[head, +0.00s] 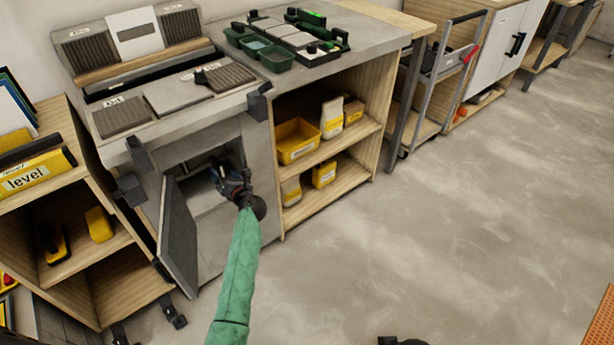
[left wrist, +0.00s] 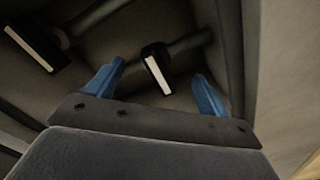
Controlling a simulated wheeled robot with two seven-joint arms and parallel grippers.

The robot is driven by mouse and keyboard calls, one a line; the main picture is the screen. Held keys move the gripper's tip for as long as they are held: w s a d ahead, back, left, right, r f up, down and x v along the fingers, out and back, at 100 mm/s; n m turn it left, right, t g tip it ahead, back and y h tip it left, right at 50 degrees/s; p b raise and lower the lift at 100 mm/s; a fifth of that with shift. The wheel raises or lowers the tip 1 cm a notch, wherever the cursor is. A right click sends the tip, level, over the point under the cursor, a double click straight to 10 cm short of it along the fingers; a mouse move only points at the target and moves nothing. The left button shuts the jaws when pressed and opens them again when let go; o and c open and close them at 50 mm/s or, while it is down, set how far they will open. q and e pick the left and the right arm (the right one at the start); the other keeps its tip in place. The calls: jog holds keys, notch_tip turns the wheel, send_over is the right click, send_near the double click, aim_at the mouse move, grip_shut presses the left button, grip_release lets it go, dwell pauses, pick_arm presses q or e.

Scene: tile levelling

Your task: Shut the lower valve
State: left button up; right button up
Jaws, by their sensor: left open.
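My left gripper (head: 228,178) reaches through the open door (head: 178,238) of a recess in the grey tiled unit. In the left wrist view two pipes carry valves with dark handles, each with a pale face. One valve handle (left wrist: 157,72) lies between the two spread blue fingers of my left gripper (left wrist: 158,79), with a gap on both sides. Another valve handle (left wrist: 32,48) is at the upper left, outside the fingers. I cannot tell from this view which one is lower. In the head view the valves are hidden. My right gripper does not show.
The recess walls (left wrist: 228,40) stand close around the gripper. A wooden shelf (head: 335,165) with yellow boxes is to the right, and another shelf (head: 120,285) is to the left. Tiles and green trays (head: 277,58) lie on the worktop above.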

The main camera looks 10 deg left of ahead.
pick_arm(q)
jog(key=n+b, duration=0.2)
jog(key=b, duration=0.1)
jog(key=n+b, duration=0.2)
jog(key=b, duration=0.1)
jog(key=n+b, duration=0.2)
jog(key=shift+f+b, duration=0.25)
jog(key=shift+b, duration=0.15)
jog(key=v, duration=0.8)
jog(key=w+d+r+m+t+h, duration=0.5)
jog(key=d+r+m+t+h, duration=0.35)
jog(key=m, duration=0.65)
jog(key=s+d+r+m+g+h, duration=0.1)
jog(key=d+m+h, duration=0.6)
jog(key=m, duration=0.2)
jog(key=s+d+r+m+g+h, duration=0.1)
jog(key=d+r+m+h, duration=0.1)
jog(key=d+m+h, duration=0.4)
jog(key=shift+s+d+m+h+p, duration=0.4)
jog(key=shift+d+m, duration=0.5)
jog(key=shift+m, duration=1.2)
jog(key=shift+w, duration=0.1)
